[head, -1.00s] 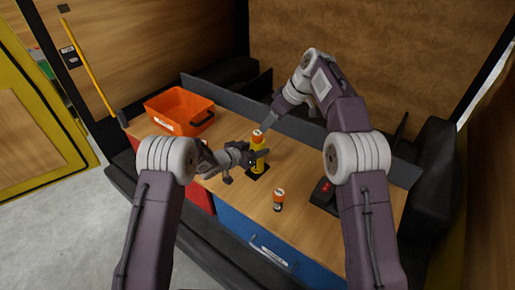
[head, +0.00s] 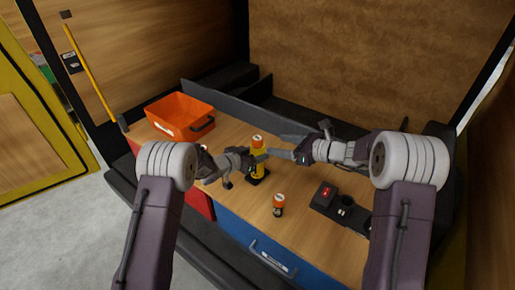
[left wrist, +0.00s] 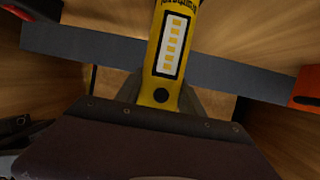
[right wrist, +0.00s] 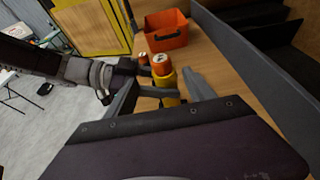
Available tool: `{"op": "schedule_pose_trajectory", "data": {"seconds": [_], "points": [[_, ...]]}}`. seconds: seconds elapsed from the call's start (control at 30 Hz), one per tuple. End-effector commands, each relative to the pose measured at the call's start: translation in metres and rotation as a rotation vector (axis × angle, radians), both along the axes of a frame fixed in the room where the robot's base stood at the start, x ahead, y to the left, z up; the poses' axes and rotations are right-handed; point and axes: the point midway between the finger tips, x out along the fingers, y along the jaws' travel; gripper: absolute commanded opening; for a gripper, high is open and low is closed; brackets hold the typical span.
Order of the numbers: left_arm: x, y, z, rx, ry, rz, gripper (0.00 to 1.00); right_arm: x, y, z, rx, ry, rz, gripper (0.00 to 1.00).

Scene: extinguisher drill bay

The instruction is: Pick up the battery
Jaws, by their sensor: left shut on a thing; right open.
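A yellow upright cylinder-like device (head: 259,160) stands on a small black base on the wooden worktop. An orange-topped battery (head: 257,141) sits in its top; it also shows in the right wrist view (right wrist: 161,65). My left gripper (head: 254,160) is shut on the yellow body, which fills the middle of the left wrist view (left wrist: 172,45). My right gripper (head: 272,153) is open just right of the device, fingers pointing at it; in the right wrist view the device appears between the fingers. Another orange and black battery (head: 279,204) stands on the worktop nearer me.
An orange bin (head: 180,112) stands at the back left. A black charger-like unit with a red part (head: 325,195) lies at the right. A dark rail runs behind the worktop. A blue drawer (head: 260,245) is in front. A small orange-topped thing (right wrist: 143,58) shows beyond the device.

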Motion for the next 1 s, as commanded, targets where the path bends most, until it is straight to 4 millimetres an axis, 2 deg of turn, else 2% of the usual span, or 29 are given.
{"op": "schedule_pose_trajectory", "data": {"seconds": [0.1, 0.2, 0.47, 0.7, 0.97, 1.0], "points": [[0.0, 0.0, 0.001, -0.001, -0.002, -0.001, 0.0, 0.014, 0.022, -0.01, -0.001, 0.0, 0.008, 0.63], [0.0, 0.0, 0.001, -0.001, -0.002, 0.0, 0.0, 0.024, 0.035, -0.015, -0.002, -0.001, 0.006, 0.63], [0.0, 0.0, 0.001, -0.001, -0.002, 0.0, 0.0, 0.033, 0.045, -0.02, -0.001, -0.002, 0.005, 0.63], [0.0, 0.0, 0.001, -0.001, -0.003, 0.0, 0.0, 0.059, 0.074, -0.033, -0.002, -0.003, 0.008, 0.63], [0.0, 0.0, 0.001, -0.001, -0.002, 0.0, 0.0, 0.063, 0.078, -0.035, -0.003, -0.004, 0.005, 0.63], [0.0, 0.0, 0.001, -0.001, -0.002, 0.0, 0.0, 0.062, 0.078, -0.035, -0.003, -0.004, 0.005, 0.57]]}}
